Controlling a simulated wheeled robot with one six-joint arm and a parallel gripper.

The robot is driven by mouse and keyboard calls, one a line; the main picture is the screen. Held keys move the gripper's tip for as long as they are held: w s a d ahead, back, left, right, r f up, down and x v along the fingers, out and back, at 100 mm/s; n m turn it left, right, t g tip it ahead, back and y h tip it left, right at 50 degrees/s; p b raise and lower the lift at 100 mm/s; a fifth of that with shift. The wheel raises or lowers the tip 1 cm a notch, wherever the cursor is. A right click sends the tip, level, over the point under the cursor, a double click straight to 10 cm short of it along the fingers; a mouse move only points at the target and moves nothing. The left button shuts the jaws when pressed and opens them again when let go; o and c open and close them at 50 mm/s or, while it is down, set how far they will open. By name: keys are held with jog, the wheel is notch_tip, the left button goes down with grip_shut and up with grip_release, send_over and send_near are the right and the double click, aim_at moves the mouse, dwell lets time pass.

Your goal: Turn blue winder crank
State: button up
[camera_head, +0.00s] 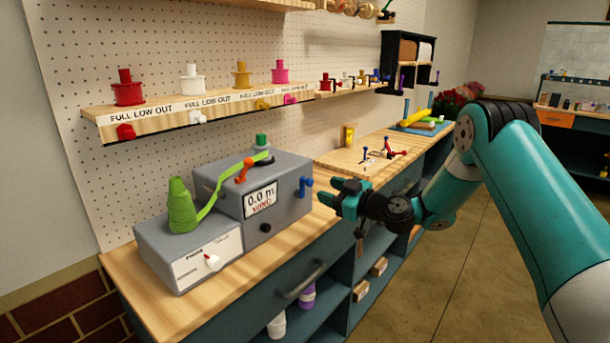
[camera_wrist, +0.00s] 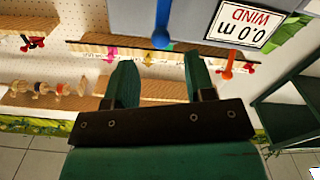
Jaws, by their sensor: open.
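The blue winder crank (camera_head: 305,185) sticks out of the right side of the grey winder box (camera_head: 287,218). The box's display (camera_head: 261,200) reads "0.0 m" with "WIND" below. In the wrist view the blue crank (camera_wrist: 162,24) hangs from the box edge, just beyond the fingertips and roughly between them. My gripper (camera_head: 335,192) is open and empty, just right of the crank in the head view. Its two teal fingers also show in the wrist view (camera_wrist: 159,65), apart from the crank.
A green spool (camera_head: 182,208) stands on the lower grey box (camera_head: 190,250), its ribbon (camera_head: 212,197) running to the winder. An orange lever (camera_head: 243,171) sits on top of the winder. The shelf (camera_head: 160,121) holds coloured spools. The wooden counter (camera_head: 325,161) has free room behind my gripper.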

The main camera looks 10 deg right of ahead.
aim_at(313, 184)
jog(key=p+x, duration=0.2)
jog(key=x, duration=0.6)
jog(key=shift+w+a, duration=0.2)
jog(key=shift+w, duration=0.05)
jog(key=c, duration=0.8)
